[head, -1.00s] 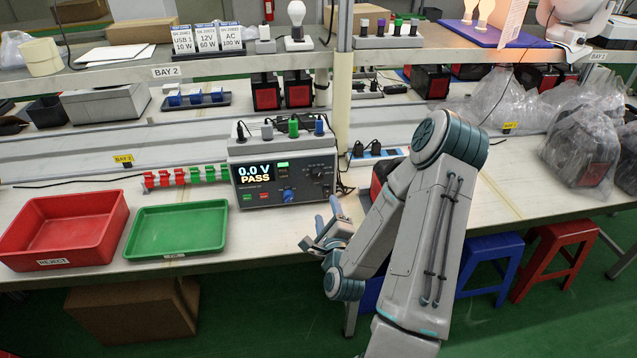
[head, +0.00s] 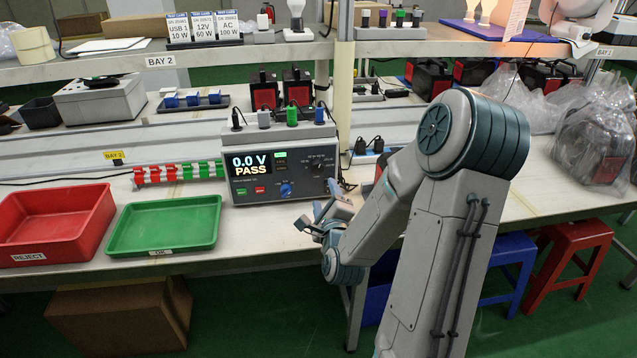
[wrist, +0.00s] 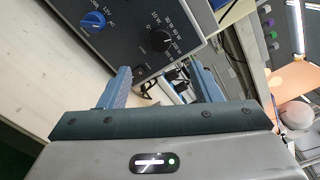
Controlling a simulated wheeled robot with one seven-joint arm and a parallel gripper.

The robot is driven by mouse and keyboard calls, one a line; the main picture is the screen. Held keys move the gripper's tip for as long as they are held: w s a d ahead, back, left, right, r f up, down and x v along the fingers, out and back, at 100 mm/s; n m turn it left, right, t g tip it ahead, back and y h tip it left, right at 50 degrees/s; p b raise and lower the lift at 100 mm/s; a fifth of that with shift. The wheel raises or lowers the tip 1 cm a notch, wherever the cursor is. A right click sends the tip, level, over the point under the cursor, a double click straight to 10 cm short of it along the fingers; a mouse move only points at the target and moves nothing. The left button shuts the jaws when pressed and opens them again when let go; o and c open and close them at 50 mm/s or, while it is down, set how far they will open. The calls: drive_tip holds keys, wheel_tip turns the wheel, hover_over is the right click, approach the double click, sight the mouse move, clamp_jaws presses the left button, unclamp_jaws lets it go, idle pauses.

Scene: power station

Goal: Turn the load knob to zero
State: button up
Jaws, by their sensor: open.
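The load knob, a black dial (wrist: 159,41) ringed by watt marks, is on the front panel of the grey tester (head: 262,196). In the head view the black knob (head: 317,163) sits at the panel's upper right; where its pointer aims is too small to tell. The tester's screen (head: 249,163) reads 0.0 V PASS. A blue knob (head: 286,189) is lower on the panel and also shows in the wrist view (wrist: 92,22). My gripper (head: 313,219) is open and empty, in front of the tester's lower right. In the wrist view its fingers (wrist: 160,82) stand apart below the black knob, not touching it.
A green tray (head: 165,245) and a red tray (head: 55,256) lie to the left on the bench. Several plugs (head: 292,115) stand in the tester's top. A shelf (head: 240,52) crosses above. A post (head: 342,100) rises behind the tester's right side.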

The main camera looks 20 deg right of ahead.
sight(317, 170)
drive_tip(key=p+x, duration=0.1)
drive_tip(key=x, duration=1)
drive_tip(key=c, duration=1)
